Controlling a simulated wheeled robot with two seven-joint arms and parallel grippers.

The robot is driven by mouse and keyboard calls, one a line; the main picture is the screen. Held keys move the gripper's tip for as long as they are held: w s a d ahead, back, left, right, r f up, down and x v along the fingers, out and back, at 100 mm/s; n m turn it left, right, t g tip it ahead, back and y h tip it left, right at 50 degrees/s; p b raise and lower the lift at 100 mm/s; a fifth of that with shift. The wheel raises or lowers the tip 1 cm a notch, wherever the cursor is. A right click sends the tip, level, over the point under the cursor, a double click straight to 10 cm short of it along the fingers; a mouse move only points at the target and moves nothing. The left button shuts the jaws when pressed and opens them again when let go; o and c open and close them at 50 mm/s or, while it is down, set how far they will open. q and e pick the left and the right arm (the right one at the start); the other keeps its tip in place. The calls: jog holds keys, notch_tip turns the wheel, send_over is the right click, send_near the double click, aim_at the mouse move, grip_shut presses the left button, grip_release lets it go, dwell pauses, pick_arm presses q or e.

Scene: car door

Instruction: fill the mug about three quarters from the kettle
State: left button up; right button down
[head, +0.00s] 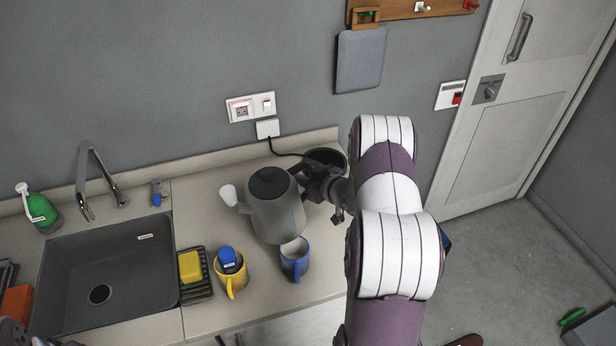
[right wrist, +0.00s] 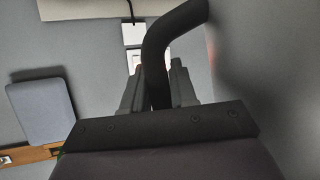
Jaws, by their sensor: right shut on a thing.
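The grey kettle (head: 275,215) with a black lid is off its dark round base (head: 325,158), just behind the blue mug (head: 295,262). Its pale spout (head: 229,196) points left. I cannot tell how far it is above the counter. My right gripper (head: 325,187) is shut on the kettle's black handle, which also shows between the fingers in the right wrist view (right wrist: 158,60). The blue mug stands upright near the counter's front; its inside looks pale and its fill cannot be told.
A dark sink (head: 110,270) with a faucet (head: 88,180) is at the left. A black rack (head: 195,292) with a yellow sponge (head: 190,266) stands beside the yellow mug. A green bottle (head: 38,208) stands behind the sink. A cord runs from the wall plug (head: 267,128) towards the kettle base.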

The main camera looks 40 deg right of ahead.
aim_at(295, 166)
jog(key=shift+a+r+n, duration=0.1)
jog(key=shift+r+n, duration=0.2)
jog(key=shift+r, duration=0.1)
jog(key=shift+a+r+n+h, duration=0.3)
jog(key=shift+r, duration=0.35)
jog(key=shift+a+r+n+h, duration=0.3)
jog(key=shift+r, duration=0.35)
jog(key=shift+a+r+n+t+h, duration=0.3)
jog(key=shift+a+r+n, duration=0.3)
jog(key=shift+a+r, duration=0.4)
jog(key=shift+s+a+r+n+h, duration=0.1)
jog(key=shift+a+r+n+h, duration=0.25)
jog(key=shift+r+n, duration=0.3)
jog(key=shift+a+r+n+t+h+b, duration=0.35)
jog(key=shift+a+r+n+b, duration=0.15)
jog(key=shift+a+n, duration=0.1)
jog(key=shift+s+a+r+n+h+b, duration=0.15)
jog(key=shift+a+r+n+h+b, duration=0.15)
jog(key=shift+a+r+n+b, duration=0.25)
dwell(3.5)
